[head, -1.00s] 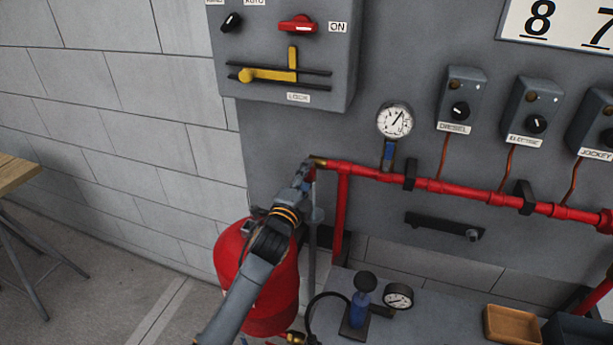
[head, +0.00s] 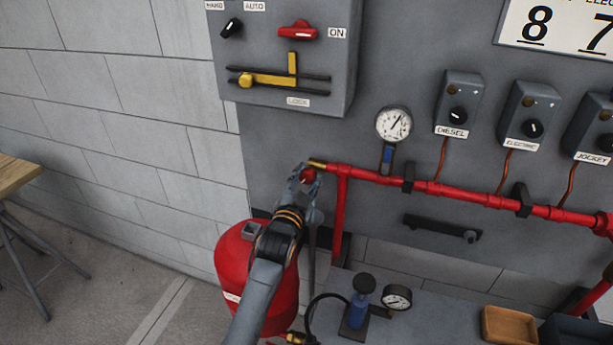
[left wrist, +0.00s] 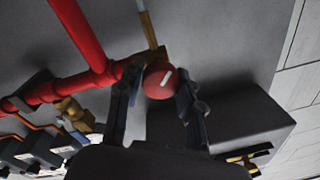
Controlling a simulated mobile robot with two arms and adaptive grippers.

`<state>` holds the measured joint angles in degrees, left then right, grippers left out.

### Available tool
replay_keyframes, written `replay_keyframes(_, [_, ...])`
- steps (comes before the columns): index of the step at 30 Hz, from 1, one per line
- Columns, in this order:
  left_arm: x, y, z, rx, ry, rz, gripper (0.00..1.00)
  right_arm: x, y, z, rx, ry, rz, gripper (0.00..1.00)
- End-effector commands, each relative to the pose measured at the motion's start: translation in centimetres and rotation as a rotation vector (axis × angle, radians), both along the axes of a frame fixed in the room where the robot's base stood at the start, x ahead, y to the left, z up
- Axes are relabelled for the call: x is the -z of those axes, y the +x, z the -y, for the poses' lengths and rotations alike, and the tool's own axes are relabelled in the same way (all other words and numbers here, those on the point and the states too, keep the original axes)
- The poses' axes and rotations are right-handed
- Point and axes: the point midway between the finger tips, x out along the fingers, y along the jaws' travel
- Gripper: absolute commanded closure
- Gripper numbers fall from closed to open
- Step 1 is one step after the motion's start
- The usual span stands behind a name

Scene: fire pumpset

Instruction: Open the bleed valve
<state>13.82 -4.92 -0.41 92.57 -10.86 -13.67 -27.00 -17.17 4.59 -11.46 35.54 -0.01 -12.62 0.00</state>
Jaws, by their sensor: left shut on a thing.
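The bleed valve's round red knob (head: 309,174) is at the left end of the red pipe (head: 453,190), by a brass end piece (head: 318,163). In the left wrist view the knob (left wrist: 159,80) carries a short, slanted white mark. My left gripper (head: 303,180) is shut on the knob, with one finger on each side of it. It also shows in the left wrist view (left wrist: 156,92). The valve body behind the knob is mostly hidden. My right gripper is not in view.
A pressure gauge (head: 393,124) stands above the pipe. A grey control box (head: 340,70) hangs above my left gripper. A red tank (head: 283,296) stands below it. A bench (head: 437,325) holds a blue hand pump (head: 357,309), a small gauge and trays.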

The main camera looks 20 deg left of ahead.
Motion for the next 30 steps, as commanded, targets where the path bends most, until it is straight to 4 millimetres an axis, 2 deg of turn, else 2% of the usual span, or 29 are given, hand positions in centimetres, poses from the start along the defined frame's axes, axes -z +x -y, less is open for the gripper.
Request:
replay_keyframes(12, [-0.18, 0.02, -0.03, -0.001, -0.264, -0.008, 0.95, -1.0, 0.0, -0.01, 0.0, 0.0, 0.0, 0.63])
replay_keyframes(30, [-0.13, 0.02, 0.01, 0.0, -0.335, -0.01, 0.95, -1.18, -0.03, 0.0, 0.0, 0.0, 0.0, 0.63])
